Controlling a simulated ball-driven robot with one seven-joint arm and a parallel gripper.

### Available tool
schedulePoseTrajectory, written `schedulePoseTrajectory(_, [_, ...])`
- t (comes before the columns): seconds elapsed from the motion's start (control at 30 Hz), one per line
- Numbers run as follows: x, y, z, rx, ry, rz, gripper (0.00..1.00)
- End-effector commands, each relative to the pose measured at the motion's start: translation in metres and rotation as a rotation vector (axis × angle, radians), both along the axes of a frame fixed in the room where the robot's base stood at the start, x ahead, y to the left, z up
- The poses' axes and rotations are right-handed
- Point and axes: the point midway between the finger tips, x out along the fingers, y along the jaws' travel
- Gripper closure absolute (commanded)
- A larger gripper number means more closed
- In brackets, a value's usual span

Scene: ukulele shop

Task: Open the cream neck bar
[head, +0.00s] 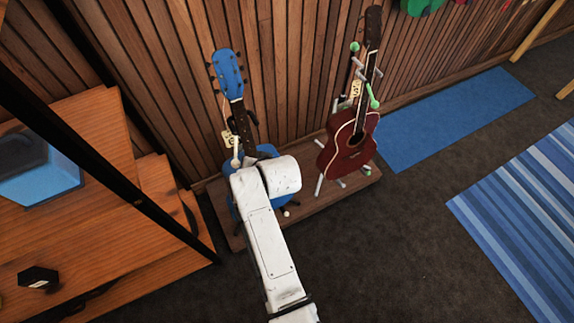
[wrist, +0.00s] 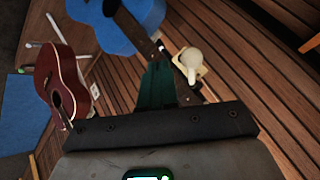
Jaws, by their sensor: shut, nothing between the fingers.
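The cream neck bar (head: 236,152) is on the stand of the blue ukulele (head: 228,75), beside its neck. In the wrist view the cream neck bar (wrist: 190,58) shows as a pale rounded end just right of the dark neck. My gripper (wrist: 158,72) is shut and empty, with dark green fingers close to the left of the cream end and near the neck; I cannot tell whether they touch either. In the head view my white arm hides the fingers and part of the blue body.
A red ukulele (head: 350,142) stands to the right on a stand with green-tipped bars (head: 373,97). Both stands are on a low wooden platform (head: 318,203) against the slatted wall (head: 290,70). A wooden counter (head: 90,215) is at the left.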

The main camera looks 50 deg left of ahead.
Motion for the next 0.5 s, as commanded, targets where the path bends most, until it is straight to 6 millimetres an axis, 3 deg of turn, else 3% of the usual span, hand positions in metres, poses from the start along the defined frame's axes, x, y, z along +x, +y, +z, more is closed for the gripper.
schedulePoseTrajectory(0.2, [-0.020,0.013,0.001,0.001,0.000,0.013,1.00])
schedulePoseTrajectory(0.5, [-0.030,0.017,0.001,0.000,0.001,0.015,1.00])
